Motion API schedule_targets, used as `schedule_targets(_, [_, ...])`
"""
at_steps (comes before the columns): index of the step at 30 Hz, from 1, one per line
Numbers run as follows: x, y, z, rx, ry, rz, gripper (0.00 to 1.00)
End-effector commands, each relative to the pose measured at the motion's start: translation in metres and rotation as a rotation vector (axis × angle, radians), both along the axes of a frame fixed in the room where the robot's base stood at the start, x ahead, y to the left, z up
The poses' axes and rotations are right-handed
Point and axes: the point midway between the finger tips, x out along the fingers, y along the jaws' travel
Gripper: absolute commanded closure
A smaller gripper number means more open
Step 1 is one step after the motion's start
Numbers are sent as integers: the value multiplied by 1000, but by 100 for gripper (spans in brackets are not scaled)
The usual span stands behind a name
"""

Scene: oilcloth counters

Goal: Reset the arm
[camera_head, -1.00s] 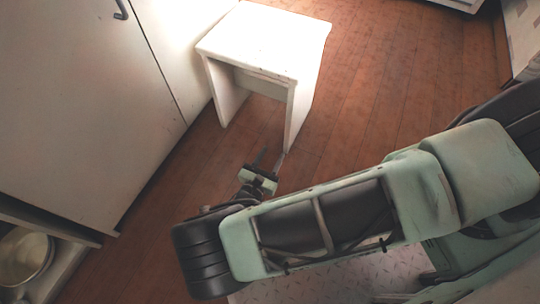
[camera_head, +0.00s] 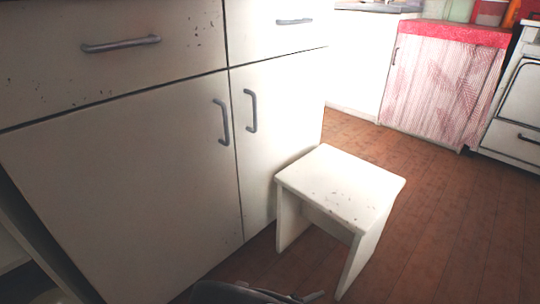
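Only a dark part of my own arm (camera_head: 240,293) shows, at the bottom edge of the head view. Thin dark pieces stick out at its right end, just left of the foot of a white stool's front leg. They may be the fingers of my gripper, but they are cut off by the frame edge. I cannot tell whether the gripper is open or shut. Nothing held can be seen. The rest of the arm is out of view.
The white stool (camera_head: 345,185) stands on the wooden floor (camera_head: 440,215) beside a white cabinet (camera_head: 130,170) with closed doors and drawers. A red-topped counter with a patterned curtain (camera_head: 440,85) and a white oven (camera_head: 515,110) stand at the back right. The floor at right is clear.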

Motion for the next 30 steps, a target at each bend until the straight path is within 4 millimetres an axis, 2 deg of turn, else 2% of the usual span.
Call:
schedule_targets(1, [-5, 4, 20, 70, 16, -81, 56])
schedule_targets(8, [-32, 21, 90, 352, 73, -391, 56])
schedule_targets(18, [-60, 42, 216, 761, 94, -747, 56])
schedule_targets(24, [-76, 40, 292, 987, 58, -901, 56])
schedule_targets(30, [-94, 26, 357, 1195, -18, -1014, 56])
